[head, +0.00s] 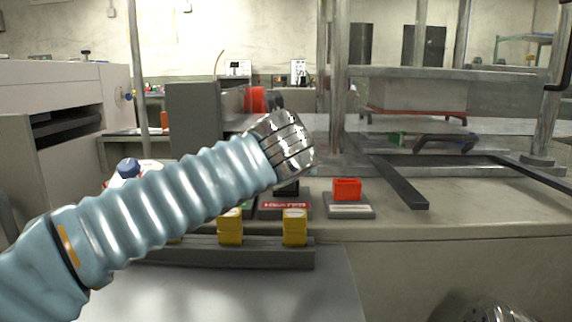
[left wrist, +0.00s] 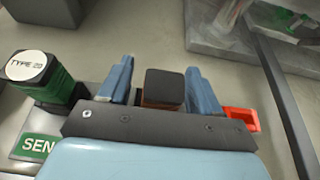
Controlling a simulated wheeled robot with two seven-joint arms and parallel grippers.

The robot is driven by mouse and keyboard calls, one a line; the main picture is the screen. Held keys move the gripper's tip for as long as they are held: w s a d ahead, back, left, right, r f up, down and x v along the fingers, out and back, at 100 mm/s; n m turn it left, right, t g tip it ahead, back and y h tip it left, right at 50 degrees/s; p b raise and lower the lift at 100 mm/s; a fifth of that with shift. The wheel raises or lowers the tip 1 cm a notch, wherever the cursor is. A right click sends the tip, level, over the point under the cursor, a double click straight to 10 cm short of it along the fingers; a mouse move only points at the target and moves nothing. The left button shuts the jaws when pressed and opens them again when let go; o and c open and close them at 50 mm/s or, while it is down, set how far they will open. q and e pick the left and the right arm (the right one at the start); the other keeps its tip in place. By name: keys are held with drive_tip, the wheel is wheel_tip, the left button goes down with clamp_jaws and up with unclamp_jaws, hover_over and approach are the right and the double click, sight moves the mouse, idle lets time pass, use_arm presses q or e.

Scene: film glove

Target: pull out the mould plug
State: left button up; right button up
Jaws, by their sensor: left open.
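A black-topped plug (left wrist: 165,87) with a brownish side stands between the two blue fingers of my left gripper (left wrist: 160,66) in the left wrist view. The fingers are open, one on each side, with a gap to the plug. In the head view a dark plug (head: 287,188) on the base labelled HEATER (head: 284,206) shows just under my left wrist, which hides most of it; the fingers are hidden there. No label reading mould is legible. Only a metal part of what looks like my right arm shows at the lower right; its gripper is out of view.
A green plug marked TYPE (left wrist: 40,75) stands left of the gripper, by a SENSOR-like plate (left wrist: 35,146). A red block (head: 347,188) sits on a grey base at the right. Yellow blocks (head: 294,226) stand on a front rail. Dark bars (head: 402,185) and a press lie further right.

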use_arm(q)
drive_tip(key=c, duration=1.1)
drive_tip(key=shift+o, duration=0.2)
drive_tip(key=shift+r+p, duration=0.55)
drive_tip(key=shift+p, duration=0.1)
drive_tip(key=shift+r+p, duration=2.05)
drive_tip(key=shift+p, duration=0.15)
wheel_tip(320, 180, up, 3)
drive_tip(key=p, duration=0.3)
